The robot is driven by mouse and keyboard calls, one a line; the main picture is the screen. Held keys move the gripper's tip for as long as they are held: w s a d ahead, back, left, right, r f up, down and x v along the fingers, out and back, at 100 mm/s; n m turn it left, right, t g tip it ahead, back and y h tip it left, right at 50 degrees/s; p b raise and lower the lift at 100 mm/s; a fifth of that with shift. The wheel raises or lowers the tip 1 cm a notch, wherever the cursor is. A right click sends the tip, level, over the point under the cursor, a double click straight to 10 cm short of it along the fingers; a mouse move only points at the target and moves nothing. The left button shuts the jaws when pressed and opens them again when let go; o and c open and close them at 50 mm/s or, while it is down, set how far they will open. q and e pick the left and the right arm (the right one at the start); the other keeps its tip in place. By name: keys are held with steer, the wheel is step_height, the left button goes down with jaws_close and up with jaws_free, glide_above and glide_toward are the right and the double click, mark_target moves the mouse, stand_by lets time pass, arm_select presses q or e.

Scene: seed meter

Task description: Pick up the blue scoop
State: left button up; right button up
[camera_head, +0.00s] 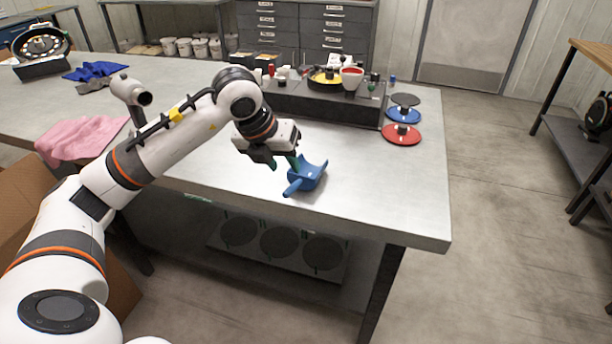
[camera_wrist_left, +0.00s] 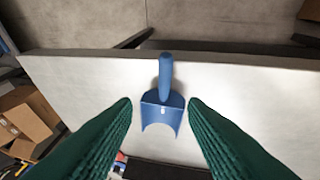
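The blue scoop (camera_head: 309,176) lies on the grey table (camera_head: 400,208) near its front edge, its handle pointing toward the front left. In the left wrist view the scoop (camera_wrist_left: 163,106) lies between and beyond the two green fingers, its handle pointing up to the table edge. My left gripper (camera_head: 284,164) is just above and to the left of the scoop. In the left wrist view its fingers (camera_wrist_left: 160,108) are spread wide, with nothing between the pads. I cannot tell whether a finger touches the scoop. My right gripper is not in view.
A dark seed meter base (camera_head: 325,103) with a red-rimmed bowl (camera_head: 351,78) stands at the table's back. Red (camera_head: 401,134) and blue (camera_head: 403,114) discs lie to its right. A pink cloth (camera_head: 82,138) lies at left. The table's front right is clear.

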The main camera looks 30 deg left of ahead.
mark_target(294, 184)
arm_select(q)
steer(key=x, duration=0.5)
steer(key=shift+a+p+x, duration=0.15)
steer(key=shift+p+x, duration=0.25)
steer(key=shift+x, duration=0.95)
steer(key=shift+a+p+x, duration=0.2)
steer(key=shift+p+x, duration=0.15)
steer(key=shift+x, duration=1.05)
steer(key=shift+s, duration=0.1)
jaws_close()
